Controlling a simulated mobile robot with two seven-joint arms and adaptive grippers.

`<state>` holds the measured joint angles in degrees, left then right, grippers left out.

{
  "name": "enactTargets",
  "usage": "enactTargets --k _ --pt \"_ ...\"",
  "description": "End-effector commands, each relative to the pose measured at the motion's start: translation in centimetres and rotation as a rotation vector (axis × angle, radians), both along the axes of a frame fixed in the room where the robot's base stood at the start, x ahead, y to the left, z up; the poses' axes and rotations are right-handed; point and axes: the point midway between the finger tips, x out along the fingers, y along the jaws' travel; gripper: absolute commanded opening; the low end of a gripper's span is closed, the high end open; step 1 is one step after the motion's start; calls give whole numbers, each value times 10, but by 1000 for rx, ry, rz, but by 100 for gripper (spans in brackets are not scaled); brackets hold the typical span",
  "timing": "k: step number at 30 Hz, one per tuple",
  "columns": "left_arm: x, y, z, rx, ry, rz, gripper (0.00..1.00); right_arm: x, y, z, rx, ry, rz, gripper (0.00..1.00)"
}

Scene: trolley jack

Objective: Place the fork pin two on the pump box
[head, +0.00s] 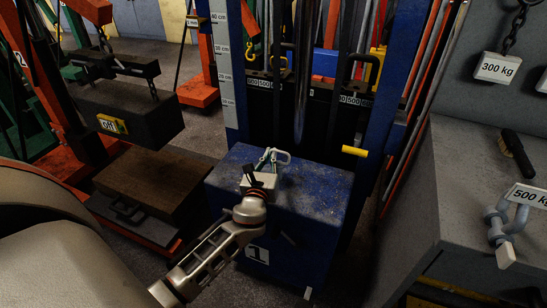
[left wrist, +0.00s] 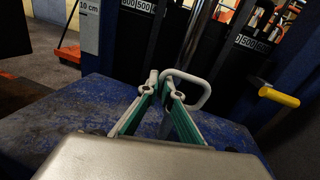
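The pump box (head: 290,210) is the scuffed blue box marked 1, in the middle of the head view. Its blue top (left wrist: 70,110) fills much of the left wrist view. My left gripper (head: 267,159) is over that top, pointing away from me. Its green-lined fingers (left wrist: 162,84) are nearly together at the tips. A light grey loop, seemingly the handle of fork pin two (head: 284,154), sticks out between the fingertips to the right (left wrist: 196,80). A dark shaft shows between the fingers. I cannot tell whether the pin touches the box. My right gripper is not in view.
Black 500 weights (head: 350,115) and a blue post stand behind the box. A yellow-ended handle (head: 355,151) projects at its right. A grey bench (head: 470,180) with a 500 kg shackle (head: 500,222) and a brush is at right. A dark block (head: 130,110) hangs at left.

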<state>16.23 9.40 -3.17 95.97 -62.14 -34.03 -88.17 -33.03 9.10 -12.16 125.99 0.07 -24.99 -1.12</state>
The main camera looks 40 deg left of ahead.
Motion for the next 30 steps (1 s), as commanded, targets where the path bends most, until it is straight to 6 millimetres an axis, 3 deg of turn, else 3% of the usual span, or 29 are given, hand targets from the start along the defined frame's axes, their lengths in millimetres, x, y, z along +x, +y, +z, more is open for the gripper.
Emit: enactTargets --k 6,12,14,15,27,30 --pt "1 0 4 -1 -5 -1 0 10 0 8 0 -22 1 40" --pt "0 0 -3 0 -2 0 0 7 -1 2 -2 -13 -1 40" --pt "0 0 -2 0 -2 0 20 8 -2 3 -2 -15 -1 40" --pt "1 0 -1 -1 -4 0 22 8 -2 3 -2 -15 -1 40" --pt "1 0 6 -1 -6 0 22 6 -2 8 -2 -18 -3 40" --pt "-11 -6 3 -1 -3 -1 22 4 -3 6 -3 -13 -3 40"
